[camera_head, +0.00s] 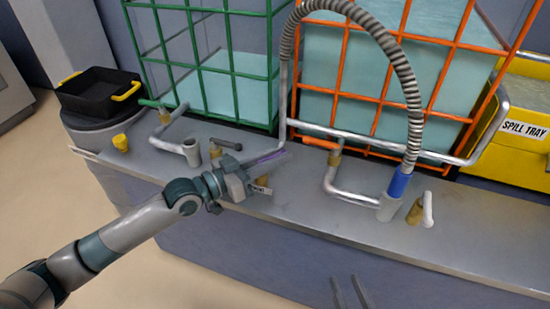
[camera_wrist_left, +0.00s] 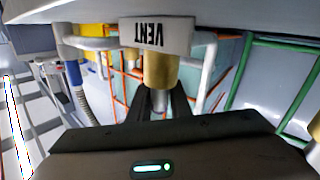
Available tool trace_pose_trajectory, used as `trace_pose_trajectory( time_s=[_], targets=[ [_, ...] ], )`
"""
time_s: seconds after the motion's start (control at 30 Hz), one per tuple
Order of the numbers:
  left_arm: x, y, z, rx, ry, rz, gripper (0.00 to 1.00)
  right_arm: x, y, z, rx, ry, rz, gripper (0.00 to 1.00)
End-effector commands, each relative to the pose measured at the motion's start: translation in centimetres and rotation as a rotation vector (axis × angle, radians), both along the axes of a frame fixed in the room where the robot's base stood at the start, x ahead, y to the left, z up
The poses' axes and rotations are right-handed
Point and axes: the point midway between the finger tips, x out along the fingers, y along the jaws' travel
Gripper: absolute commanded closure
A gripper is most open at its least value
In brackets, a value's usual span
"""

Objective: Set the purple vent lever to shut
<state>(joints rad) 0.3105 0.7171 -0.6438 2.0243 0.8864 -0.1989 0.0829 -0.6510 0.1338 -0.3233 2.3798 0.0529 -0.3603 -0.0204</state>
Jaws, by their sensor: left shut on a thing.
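The purple vent lever (camera_head: 269,156) shows as a thin purple strip at my left gripper (camera_head: 256,166), above the grey bench. My left gripper is shut on it and covers part of it. In the left wrist view, the upside-down VENT label (camera_wrist_left: 156,36) and the brass valve body (camera_wrist_left: 160,72) are straight ahead, close to my dark fingers. The lever's purple is not visible there, and its exact angle is hard to tell. My right gripper (camera_head: 349,292) shows only as two separate grey fingertips at the bottom edge, empty and away from the bench.
A green caged tank (camera_head: 235,85) and an orange caged tank (camera_head: 345,75) stand behind the bench (camera_head: 300,205). A ribbed hose (camera_head: 408,85) arches down to a blue nozzle (camera_head: 399,184). A white-handled valve (camera_head: 416,211) stands right of it. A black bin (camera_head: 98,92) and yellow spill tray (camera_head: 518,125) flank them.

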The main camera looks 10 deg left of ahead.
Motion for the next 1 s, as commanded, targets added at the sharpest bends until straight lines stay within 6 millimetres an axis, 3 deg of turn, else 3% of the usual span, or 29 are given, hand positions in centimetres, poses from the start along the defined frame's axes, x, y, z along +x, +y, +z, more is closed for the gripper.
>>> trace_pose_trajectory(
  time_s=[0.33,0.37,0.4,0.77,1.0],
  targets=[
    [-0.2,-0.2,-0.2,-0.003,0.006,-0.005,1.00,0.0,0.0,0.0,0.000,-0.003,0.000,0.69],
    [-0.2,-0.3,-0.2,-0.003,0.006,-0.005,0.75,0.0,0.0,0.0,0.000,-0.003,0.000,0.69],
    [-0.2,-0.2,-0.1,-0.003,0.006,-0.005,0.67,0.0,0.0,0.1,0.000,-0.003,0.000,0.69],
    [-0.1,0.0,-0.1,0.000,0.003,-0.002,0.67,0.0,0.0,0.1,0.000,-0.002,0.000,0.69],
    [-1.1,1.1,-0.1,0.001,0.002,0.000,0.67,0.0,0.0,0.0,-0.002,0.002,0.000,0.69]
  ],
)
